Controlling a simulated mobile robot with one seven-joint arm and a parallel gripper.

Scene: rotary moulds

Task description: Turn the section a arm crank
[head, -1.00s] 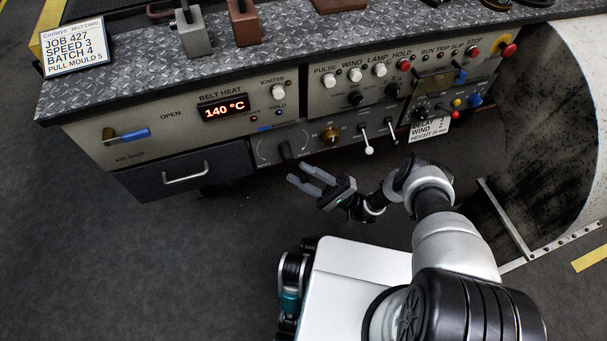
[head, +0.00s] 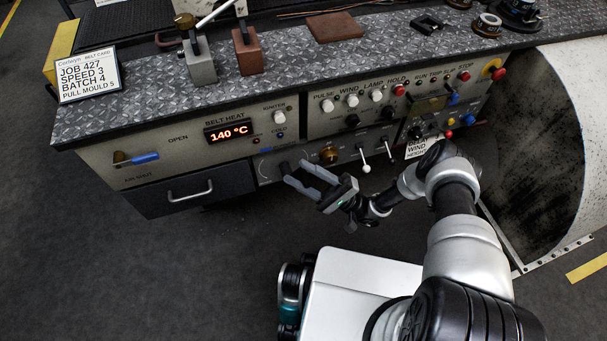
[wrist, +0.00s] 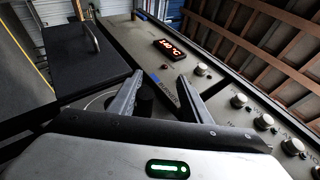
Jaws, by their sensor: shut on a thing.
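A dark crank knob (head: 284,167) stands out from a round dial plate low on the front panel, right of the drawer. I take it as the arm crank; its label cannot be read. My gripper (head: 295,172) is at this knob, with its two grey fingers reaching from the right. In the wrist view the fingers (wrist: 158,84) stand apart, with the dark knob (wrist: 146,98) partly showing between them. The gripper is shut on the knob. The gripper body hides the lower part of the dial plate.
A brass knob (head: 328,155) and a white-tipped lever (head: 366,168) sit just right of my gripper. A drawer handle (head: 190,190) juts out at left, below a blue-handled lever (head: 145,157). A large drum opening (head: 545,150) is at right. Open floor lies at lower left.

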